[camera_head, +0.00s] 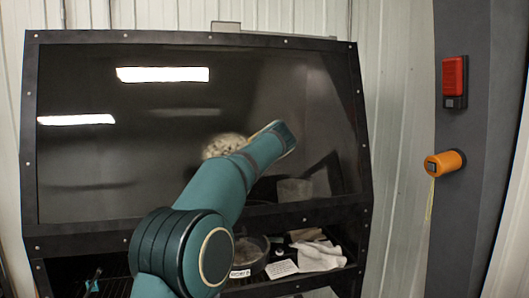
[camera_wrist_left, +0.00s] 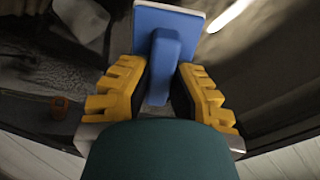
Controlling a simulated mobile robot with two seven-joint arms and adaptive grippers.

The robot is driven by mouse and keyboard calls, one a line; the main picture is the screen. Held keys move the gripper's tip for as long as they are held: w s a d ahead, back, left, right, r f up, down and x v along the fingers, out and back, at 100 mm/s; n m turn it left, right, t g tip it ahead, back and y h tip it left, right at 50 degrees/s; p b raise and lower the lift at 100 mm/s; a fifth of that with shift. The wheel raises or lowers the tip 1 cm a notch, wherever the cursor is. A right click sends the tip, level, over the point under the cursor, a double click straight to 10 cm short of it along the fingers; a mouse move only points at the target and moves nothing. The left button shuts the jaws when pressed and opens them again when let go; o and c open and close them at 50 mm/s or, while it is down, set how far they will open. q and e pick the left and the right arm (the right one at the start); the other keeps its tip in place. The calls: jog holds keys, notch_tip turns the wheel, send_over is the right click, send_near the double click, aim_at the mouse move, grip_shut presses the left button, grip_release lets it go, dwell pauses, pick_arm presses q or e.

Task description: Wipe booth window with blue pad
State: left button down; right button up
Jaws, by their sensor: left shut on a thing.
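The booth window (camera_head: 110,150) is a large dark, glossy pane in a black bolted frame, with bright light reflections on its upper left. A pale speckled patch (camera_head: 222,146) shows near its middle, beside my arm; I cannot tell whether it is on or behind the pane. My left arm reaches up across the window, and its gripper is hidden in the head view. In the left wrist view my left gripper (camera_wrist_left: 162,75) is shut on the upright handle of the blue pad (camera_wrist_left: 183,20). Whether the pad touches the window cannot be told. My right gripper is not in view.
Below the window, an open shelf holds a round clear bowl (camera_head: 249,252), a white crumpled cloth (camera_head: 318,256) and a paper label (camera_head: 281,269). A red box (camera_head: 454,78) and an orange cylinder (camera_head: 442,163) are on the grey post at right.

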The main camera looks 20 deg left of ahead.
pick_arm(q)
jog(key=shift+s+a+b, duration=0.65)
jog(key=shift+s+a, duration=0.5)
jog(key=shift+a, duration=0.2)
jog(key=shift+s+a+b, duration=0.6)
jog(key=shift+s+a, duration=0.5)
jog(key=shift+a, duration=0.25)
jog(key=shift+s+a+b, duration=0.65)
jog(key=shift+s+a, duration=0.5)
jog(key=shift+a, duration=0.2)
jog(key=shift+s+a+b, duration=0.25)
jog(key=shift+s+a, duration=0.75)
jog(key=shift+a, duration=0.15)
jog(key=shift+s+a+b, duration=0.2)
jog(key=shift+s+a, duration=0.75)
jog(key=shift+a, duration=0.2)
jog(key=shift+s+a, duration=1.2)
jog(key=shift+a, duration=0.3)
jog(key=shift+s+d+b, duration=0.35)
jog(key=shift+b, duration=0.15)
jog(key=shift+b+v, duration=1.35)
jog(key=shift+v, duration=1.15)
